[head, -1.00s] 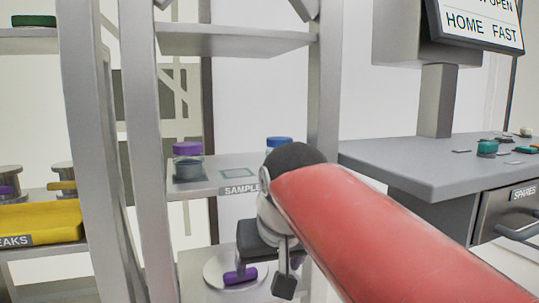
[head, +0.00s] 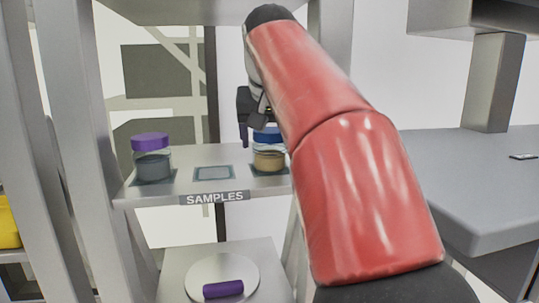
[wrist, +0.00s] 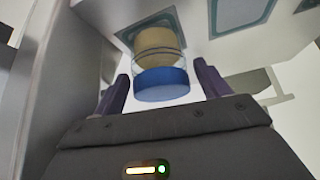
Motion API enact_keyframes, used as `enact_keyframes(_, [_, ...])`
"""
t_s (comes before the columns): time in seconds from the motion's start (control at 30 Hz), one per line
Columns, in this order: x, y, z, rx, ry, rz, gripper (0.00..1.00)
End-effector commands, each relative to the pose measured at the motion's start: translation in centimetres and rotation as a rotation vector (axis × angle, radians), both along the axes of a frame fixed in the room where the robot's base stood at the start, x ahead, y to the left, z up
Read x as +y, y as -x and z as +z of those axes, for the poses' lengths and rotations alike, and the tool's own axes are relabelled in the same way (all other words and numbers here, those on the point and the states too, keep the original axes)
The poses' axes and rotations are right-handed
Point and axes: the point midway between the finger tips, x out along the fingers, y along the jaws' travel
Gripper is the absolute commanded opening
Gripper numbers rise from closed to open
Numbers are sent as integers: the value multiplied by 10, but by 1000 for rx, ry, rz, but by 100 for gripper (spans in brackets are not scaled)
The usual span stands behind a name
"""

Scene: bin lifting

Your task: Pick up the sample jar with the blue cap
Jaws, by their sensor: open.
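The sample jar with the blue cap (head: 268,157) stands upright at the right end of the samples shelf (head: 190,181), on a dark square marker. It is clear with tan contents, and my arm partly covers its right side. In the wrist view the blue cap (wrist: 161,84) shows between the two finger tips, with the tan jar body beyond it. My gripper (wrist: 160,88) is open, one finger on each side of the cap with gaps showing. In the head view my gripper (head: 254,138) is at the jar's cap, largely hidden by the arm.
A purple-capped jar (head: 152,158) stands at the shelf's left end. An empty square marker (head: 213,173) lies between the jars. Below, a purple cylinder (head: 223,289) lies on a round plate (head: 222,275). Shelf posts flank the bay, and a grey counter (head: 450,185) is at right.

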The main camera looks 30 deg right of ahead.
Motion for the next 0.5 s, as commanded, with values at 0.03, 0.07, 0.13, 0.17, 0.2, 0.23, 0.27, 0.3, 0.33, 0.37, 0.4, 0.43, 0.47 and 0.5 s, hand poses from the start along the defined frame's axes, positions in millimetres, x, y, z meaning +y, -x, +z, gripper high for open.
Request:
enact_keyframes(0.03, [-4,-5,-8,4,0,-1,75])
enact_keyframes(0.07, [-6,-8,-11,3,0,-2,75])
enact_keyframes(0.13, [-8,-11,-20,3,0,-1,75])
enact_keyframes(0.17, [-8,-13,-22,2,0,-1,75])
enact_keyframes(0.2, [-9,-14,-24,0,1,-1,75])
enact_keyframes(0.23, [-10,-15,-25,0,1,-1,75])
enact_keyframes(0.27, [-10,-16,-26,0,1,-1,75])
enact_keyframes(0.3, [-10,-16,-26,0,1,-1,75])
enact_keyframes(0.33, [-10,-16,-26,0,1,-1,75])
enact_keyframes(0.37, [-10,-16,-26,0,0,0,75])
enact_keyframes(0.4, [-10,-16,-26,0,0,0,75])
enact_keyframes(0.43, [-10,-16,-26,0,0,0,75])
enact_keyframes(0.47, [-10,-16,-26,0,0,0,75])
enact_keyframes(0.5, [-10,-16,-26,0,0,0,72])
